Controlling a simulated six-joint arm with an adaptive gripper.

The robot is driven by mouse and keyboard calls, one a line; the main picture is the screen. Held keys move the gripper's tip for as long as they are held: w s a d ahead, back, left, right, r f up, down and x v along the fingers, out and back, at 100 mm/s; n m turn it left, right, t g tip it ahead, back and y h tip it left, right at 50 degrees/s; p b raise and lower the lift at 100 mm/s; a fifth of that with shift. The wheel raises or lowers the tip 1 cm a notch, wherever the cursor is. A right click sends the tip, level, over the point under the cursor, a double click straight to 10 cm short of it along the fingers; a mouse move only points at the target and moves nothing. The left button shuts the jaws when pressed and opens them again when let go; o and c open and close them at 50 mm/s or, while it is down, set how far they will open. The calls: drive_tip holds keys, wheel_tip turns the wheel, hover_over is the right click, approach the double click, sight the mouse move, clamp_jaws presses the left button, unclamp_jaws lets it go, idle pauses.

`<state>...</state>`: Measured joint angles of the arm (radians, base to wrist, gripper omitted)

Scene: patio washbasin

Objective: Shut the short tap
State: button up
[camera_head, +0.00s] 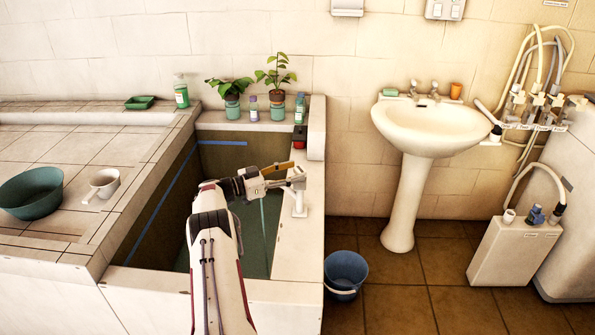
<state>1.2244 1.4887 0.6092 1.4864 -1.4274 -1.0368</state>
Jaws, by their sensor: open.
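My gripper (291,174) is open, with its fingers pointing right, at the inner edge of the tub's right wall. A short white tap (299,205) stands on that wall, right at the fingertips. The fingers partly cover the tap's top, so I cannot tell how its handle is turned or whether they touch it. A thin pale streak (263,232), which looks like running water, drops into the tub below the gripper. The tub (286,262) holds greenish water. Two small metal taps (434,91) stand on the white washbasin (430,125) further right.
A blue bucket (345,272) stands on the floor.

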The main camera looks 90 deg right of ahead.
drive_tip(key=v, duration=0.8)
drive_tip(key=shift+w+a, duration=0.2)
drive_tip(key=shift+w, duration=0.1)
drive_tip(key=shift+r, duration=0.1)
